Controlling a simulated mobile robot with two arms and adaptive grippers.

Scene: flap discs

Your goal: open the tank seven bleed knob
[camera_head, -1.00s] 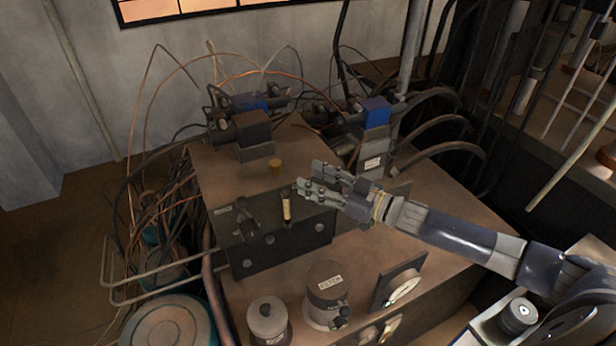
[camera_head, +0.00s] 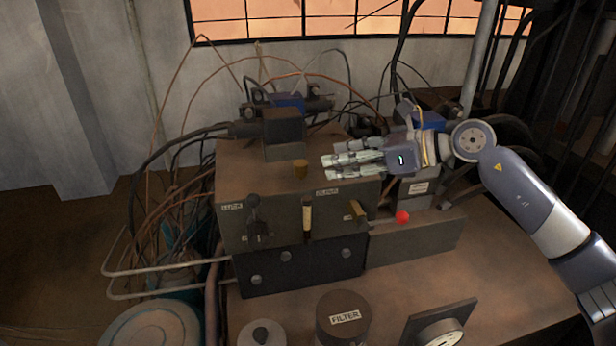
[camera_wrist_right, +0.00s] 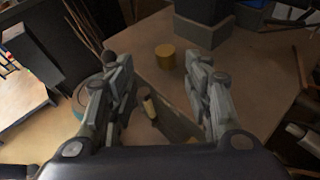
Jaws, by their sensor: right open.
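A short brass knob (camera_head: 300,170) stands upright on top of the tan box (camera_head: 240,180). It also shows in the right wrist view (camera_wrist_right: 165,56), beyond and between the fingertips. My right gripper (camera_head: 326,168) is open and empty, just right of this knob over the box top, with its fingers pointing left. The knob is apart from the fingers. A black lever (camera_head: 255,215), a brass handle (camera_head: 307,214) and another brass knob (camera_head: 356,212) are on the box's front. I cannot read which one is marked tank seven. My left gripper is out of view.
A black valve body (camera_head: 283,126) with hoses stands behind the brass knob. A red button (camera_head: 402,217) is right of the box.

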